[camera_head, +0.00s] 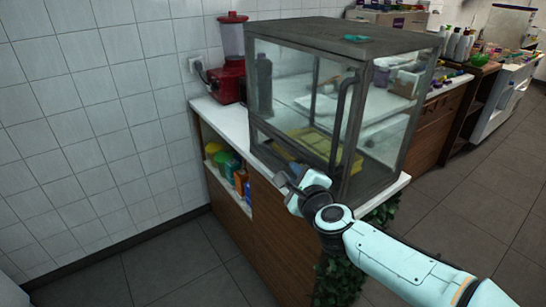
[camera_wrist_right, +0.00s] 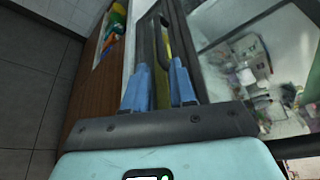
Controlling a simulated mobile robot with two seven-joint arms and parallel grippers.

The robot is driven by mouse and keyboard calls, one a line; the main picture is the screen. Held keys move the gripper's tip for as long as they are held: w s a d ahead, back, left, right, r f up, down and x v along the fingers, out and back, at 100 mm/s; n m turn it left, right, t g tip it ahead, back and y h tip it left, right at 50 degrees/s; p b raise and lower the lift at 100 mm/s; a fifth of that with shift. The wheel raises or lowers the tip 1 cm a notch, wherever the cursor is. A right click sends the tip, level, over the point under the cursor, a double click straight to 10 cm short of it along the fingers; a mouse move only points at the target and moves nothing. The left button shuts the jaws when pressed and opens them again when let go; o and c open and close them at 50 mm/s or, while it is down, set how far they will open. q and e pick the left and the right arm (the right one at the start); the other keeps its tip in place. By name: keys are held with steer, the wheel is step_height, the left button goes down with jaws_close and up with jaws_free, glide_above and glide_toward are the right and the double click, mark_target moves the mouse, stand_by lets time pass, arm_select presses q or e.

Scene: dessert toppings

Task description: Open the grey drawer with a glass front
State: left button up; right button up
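The grey glass-front unit (camera_head: 350,35) is a dark-framed case on the white counter, and its front looks closed. A long, dark, upright handle (camera_head: 340,115) stands out from the front. My right gripper (camera_head: 284,181) is at the lower front edge of the case, left of and below the handle's lower end. In the wrist view, the two blue fingers (camera_wrist_right: 160,88) stand apart with a gap between them, and nothing is seen held. A dark curved bar, seemingly the handle (camera_wrist_right: 166,38), shows just beyond the fingertips. My left gripper is not in view.
A yellow tray (camera_head: 318,142) lies inside the case. A red blender (camera_head: 230,78) stands left of it on the white counter (camera_head: 222,115). Colourful items (camera_head: 226,160) fill an open shelf below. Green leaves (camera_head: 340,283) hang by the cabinet. The floor (camera_head: 185,262) at left is clear.

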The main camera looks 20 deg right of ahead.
mark_target(280, 158)
steer(key=p+x, duration=0.2)
steer(key=x, duration=0.8)
steer(key=shift+w+f, duration=0.1)
steer(key=shift+w, duration=0.2)
steer(key=shift+x, duration=0.85)
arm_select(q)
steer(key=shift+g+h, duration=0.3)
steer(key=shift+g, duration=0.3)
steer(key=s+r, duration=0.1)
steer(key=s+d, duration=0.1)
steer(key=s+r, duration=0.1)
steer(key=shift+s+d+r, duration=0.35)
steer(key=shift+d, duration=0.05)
arm_select(e)
steer(key=shift+f, duration=0.1)
jaws_close()
